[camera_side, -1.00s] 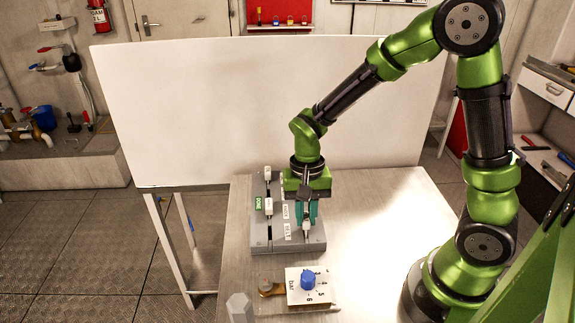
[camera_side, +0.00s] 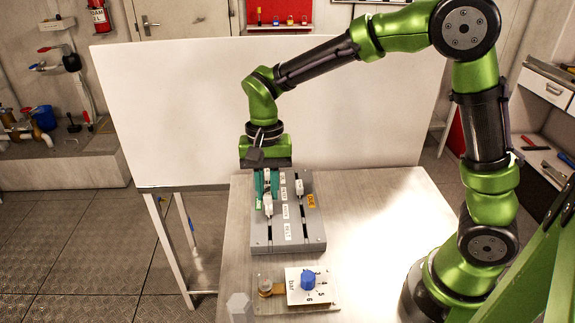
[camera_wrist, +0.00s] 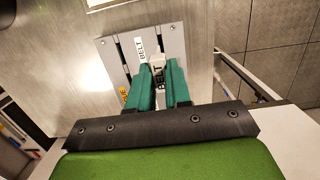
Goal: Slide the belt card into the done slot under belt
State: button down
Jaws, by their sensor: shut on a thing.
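My gripper (camera_side: 267,197) is shut on a white card in the side view. In the wrist view, the card (camera_wrist: 158,76) reads BELT between my teal fingertips. The card is over the left slot of the grey board, on the side with the green DONE label (camera_side: 259,203). I cannot tell if its lower end is in the slot or just above it. The BELT row label (camera_side: 287,228) is at the board's near end; it also shows in the wrist view (camera_wrist: 140,47). My fingers hide part of the left slot and any cards there.
Another white card (camera_side: 299,188) stands in the right slot, near the orange DUE label (camera_side: 311,201). The grey board (camera_side: 310,244) lies on the metal table. A plate with a blue knob (camera_side: 308,280) sits in front. A white panel (camera_side: 190,110) stands behind.

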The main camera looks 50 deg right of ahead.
jog(key=shift+f, duration=2.95)
jog(key=shift+f, duration=1.85)
jog(key=c, duration=1)
grip_release()
jog(key=r, duration=0.5)
jog(key=w+d+r, duration=0.1)
jog(key=r, duration=1)
jog(key=shift+w+d+r, duration=0.2)
jog(key=shift+d+r, duration=0.05)
jog(key=shift+r, duration=0.15)
